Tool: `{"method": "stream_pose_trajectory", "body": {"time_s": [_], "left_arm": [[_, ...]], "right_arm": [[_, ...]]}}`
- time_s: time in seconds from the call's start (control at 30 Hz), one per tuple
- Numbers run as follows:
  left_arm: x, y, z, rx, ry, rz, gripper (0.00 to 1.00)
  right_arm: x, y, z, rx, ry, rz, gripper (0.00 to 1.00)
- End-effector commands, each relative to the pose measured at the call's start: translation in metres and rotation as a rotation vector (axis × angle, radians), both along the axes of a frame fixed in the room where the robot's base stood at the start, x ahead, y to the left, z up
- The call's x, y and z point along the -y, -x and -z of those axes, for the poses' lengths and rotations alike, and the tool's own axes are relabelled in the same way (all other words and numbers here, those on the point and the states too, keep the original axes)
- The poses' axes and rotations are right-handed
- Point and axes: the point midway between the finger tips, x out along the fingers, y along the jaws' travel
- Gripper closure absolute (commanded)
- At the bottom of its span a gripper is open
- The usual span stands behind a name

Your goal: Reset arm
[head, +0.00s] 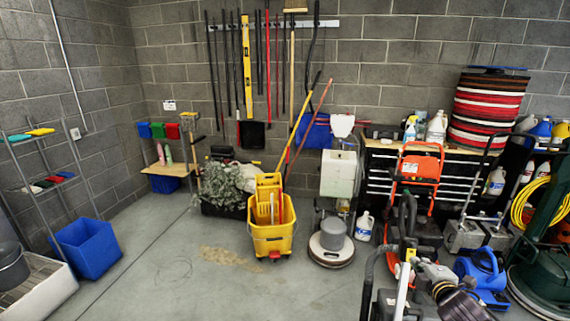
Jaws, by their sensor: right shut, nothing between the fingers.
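My right gripper (426,270) is low at the bottom right of the head view, in front of the floor machines. It is shut and empty, its fingers partly lost against the clutter behind. My left gripper is out of view. A tall stack of red, black and white round buffer pads (488,108) stands on the workbench at the back right, well beyond my right gripper. A floor buffer (332,243) with a pale tank stands on the floor in the middle.
A yellow mop bucket (272,235) stands near the middle. A blue bin (87,247) and a metal shelf are at left. An orange-framed machine (416,180), blue blower (482,275) and green machine (545,265) crowd the right. The floor at centre left is open.

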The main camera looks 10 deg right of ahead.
Motion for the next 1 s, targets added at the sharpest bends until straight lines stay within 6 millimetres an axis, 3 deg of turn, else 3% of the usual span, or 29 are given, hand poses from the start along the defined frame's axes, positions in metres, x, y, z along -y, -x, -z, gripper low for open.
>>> {"method": "stream_pose_trajectory", "body": {"time_s": [0.17,0.27,0.6,1.0], "left_arm": [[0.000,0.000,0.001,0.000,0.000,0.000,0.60],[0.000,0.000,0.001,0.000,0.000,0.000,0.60],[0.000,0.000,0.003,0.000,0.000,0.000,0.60],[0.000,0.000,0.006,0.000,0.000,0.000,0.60]], "right_arm": [[0.010,0.000,0.030,-0.027,-0.042,0.029,1.00],[0.019,0.001,0.058,-0.052,-0.082,0.056,1.00],[0.042,0.017,0.173,-0.146,-0.242,0.164,1.00],[0.044,0.061,0.309,-0.259,-0.421,0.292,1.00]]}}
